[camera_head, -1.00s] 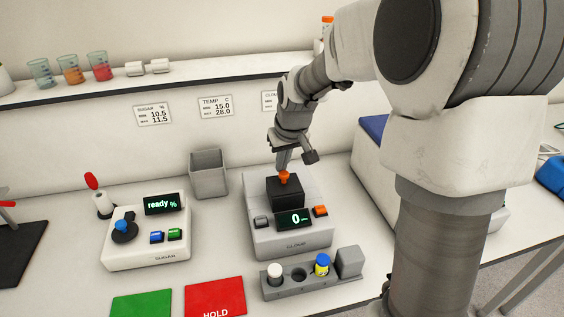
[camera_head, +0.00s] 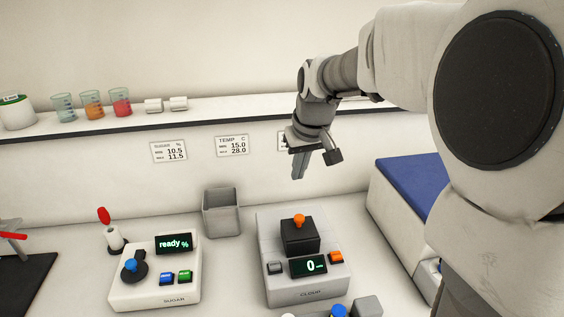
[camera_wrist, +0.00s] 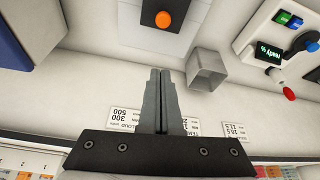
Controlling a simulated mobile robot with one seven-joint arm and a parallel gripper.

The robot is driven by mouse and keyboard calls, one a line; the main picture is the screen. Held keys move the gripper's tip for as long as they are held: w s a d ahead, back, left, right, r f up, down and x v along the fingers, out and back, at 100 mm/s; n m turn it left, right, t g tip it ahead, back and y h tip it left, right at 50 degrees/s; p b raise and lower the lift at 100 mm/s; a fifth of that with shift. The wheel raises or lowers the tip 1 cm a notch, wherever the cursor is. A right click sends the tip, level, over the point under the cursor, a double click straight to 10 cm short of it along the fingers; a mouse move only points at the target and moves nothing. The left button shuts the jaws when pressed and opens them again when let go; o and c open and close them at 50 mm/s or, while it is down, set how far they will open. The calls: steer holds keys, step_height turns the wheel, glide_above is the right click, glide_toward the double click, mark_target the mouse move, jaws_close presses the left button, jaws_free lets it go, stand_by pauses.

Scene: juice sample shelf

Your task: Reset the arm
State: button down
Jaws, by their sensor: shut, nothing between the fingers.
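My gripper (camera_head: 299,165) is in the air above and behind the grey CLOUD device, clear of it and in front of the wall. In the wrist view my gripper (camera_wrist: 159,75) shows its two fingers pressed together with nothing between them. The CLOUD device (camera_head: 329,287) has a black block (camera_head: 300,240) with an orange knob (camera_head: 299,219) on top, and its display reads 0. The orange knob also shows in the wrist view (camera_wrist: 163,20), beyond the fingertips.
The SUGAR device (camera_head: 150,291), reading "ready %", stands at left. A grey open bin (camera_head: 222,214) stands between the devices at the back. A shelf (camera_head: 215,120) with beakers (camera_head: 92,104) runs along the wall. A blue-topped white box (camera_head: 412,187) is at right.

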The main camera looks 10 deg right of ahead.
steer(key=s+m+t, duration=0.1)
steer(key=s, duration=2.3)
steer(key=shift+s+a+r+m+t+h, duration=0.2)
steer(key=shift+r+m+t+h, duration=0.1)
steer(key=shift+m, duration=0.1)
steer(key=shift+d, duration=0.1)
